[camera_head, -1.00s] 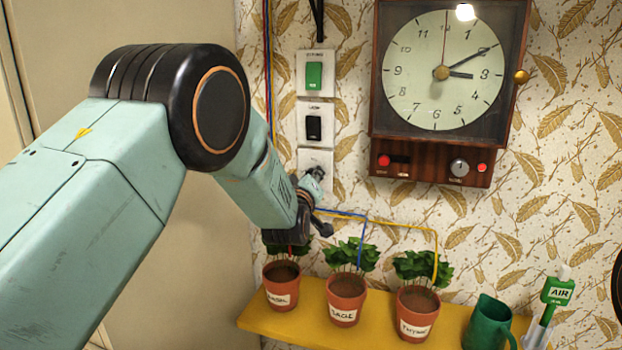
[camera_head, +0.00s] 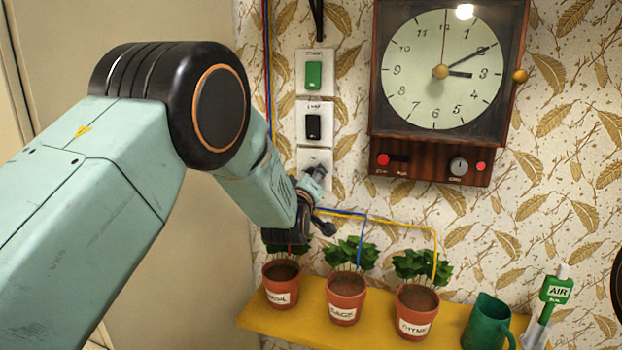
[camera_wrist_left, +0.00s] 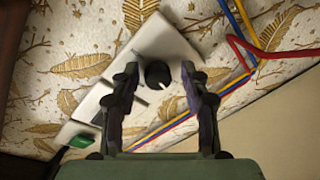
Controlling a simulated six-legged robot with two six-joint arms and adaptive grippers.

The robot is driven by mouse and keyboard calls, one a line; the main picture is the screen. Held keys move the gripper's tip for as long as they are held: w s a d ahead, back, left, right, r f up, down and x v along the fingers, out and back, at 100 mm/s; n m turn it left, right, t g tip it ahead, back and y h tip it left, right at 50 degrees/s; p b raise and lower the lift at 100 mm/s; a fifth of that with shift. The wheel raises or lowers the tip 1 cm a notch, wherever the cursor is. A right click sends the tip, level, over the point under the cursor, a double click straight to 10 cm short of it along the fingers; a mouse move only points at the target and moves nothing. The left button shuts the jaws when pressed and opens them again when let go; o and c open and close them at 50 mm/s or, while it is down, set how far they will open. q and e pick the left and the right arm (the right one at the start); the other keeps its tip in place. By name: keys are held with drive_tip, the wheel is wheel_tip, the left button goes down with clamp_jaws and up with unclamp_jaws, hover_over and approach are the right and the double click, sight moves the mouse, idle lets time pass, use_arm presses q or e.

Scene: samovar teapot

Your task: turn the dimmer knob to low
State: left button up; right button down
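The dimmer is a white wall plate (camera_head: 316,158), the lowest of three stacked plates. Its round black knob (camera_wrist_left: 157,74) shows in the left wrist view; in the head view my gripper largely hides it. My left gripper (camera_head: 318,200) is at the lower part of this plate. In the left wrist view my left gripper (camera_wrist_left: 159,78) is open, with one finger on each side of the knob and gaps showing between fingers and knob. I cannot tell how deep the fingertips reach. My right gripper is not in view.
Above are a black switch (camera_head: 314,126) and a green switch (camera_head: 314,75). A clock (camera_head: 441,72) hangs to the right. Below, a yellow shelf (camera_head: 383,328) holds several potted herbs, with a blue tube (camera_head: 363,235) and a yellow tube (camera_head: 405,225) close to my gripper.

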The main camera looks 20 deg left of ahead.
use_arm(q)
drive_tip(key=shift+w+a+r, duration=0.1)
drive_tip(key=shift+r, duration=0.05)
drive_tip(key=s, duration=0.8)
drive_tip(key=s+d, duration=0.1)
drive_tip(key=s, duration=0.3)
drive_tip(key=shift+d, duration=0.1)
drive_tip(key=shift+o, duration=0.2)
